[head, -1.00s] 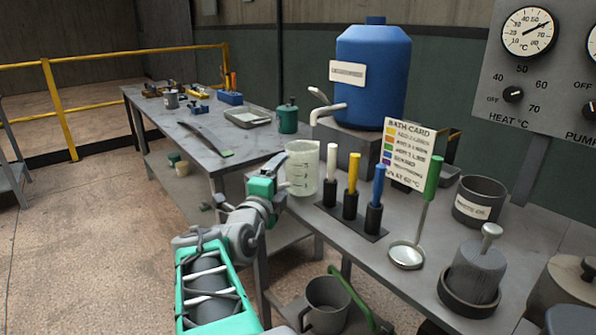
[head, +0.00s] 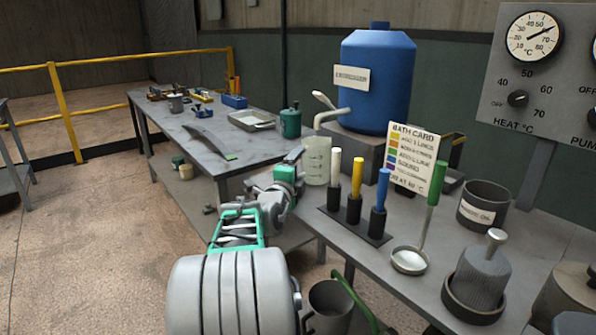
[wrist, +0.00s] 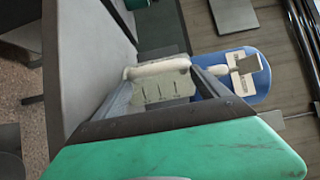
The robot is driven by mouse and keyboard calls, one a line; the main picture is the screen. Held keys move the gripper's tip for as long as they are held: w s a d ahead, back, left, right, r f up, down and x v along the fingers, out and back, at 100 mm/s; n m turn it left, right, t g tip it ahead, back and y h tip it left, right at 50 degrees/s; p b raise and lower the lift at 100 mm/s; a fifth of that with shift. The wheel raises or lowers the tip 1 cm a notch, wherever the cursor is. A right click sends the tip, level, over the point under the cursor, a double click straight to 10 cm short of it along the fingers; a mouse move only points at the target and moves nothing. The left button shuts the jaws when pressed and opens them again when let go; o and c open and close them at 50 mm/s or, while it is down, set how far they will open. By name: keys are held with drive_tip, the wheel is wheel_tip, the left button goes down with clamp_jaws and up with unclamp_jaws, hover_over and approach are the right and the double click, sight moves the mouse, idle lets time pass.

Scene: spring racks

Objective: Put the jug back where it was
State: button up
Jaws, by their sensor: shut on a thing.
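The jug (head: 316,160) is a translucent, pale greenish measuring jug with dark graduation marks. In the head view it stands upright at the left end of the near bench, under the tap of the blue drum (head: 376,80). My gripper (head: 297,160) reaches it from the left and is shut on it. In the wrist view the jug (wrist: 160,86) shows between the two fingers of my gripper (wrist: 165,88), with the white tap pipe just past it. I cannot tell whether its base touches the bench.
A rack of white, yellow and blue handled tools (head: 354,222) stands right of the jug. A bath card (head: 412,158) and a green-handled ladle (head: 410,260) are further right. The far bench (head: 205,145) has bare surface near a green canister (head: 291,122).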

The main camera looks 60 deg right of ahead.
drive_tip(key=o, duration=2)
drive_tip(key=shift+f, duration=0.1)
drive_tip(key=shift+c, duration=0.2)
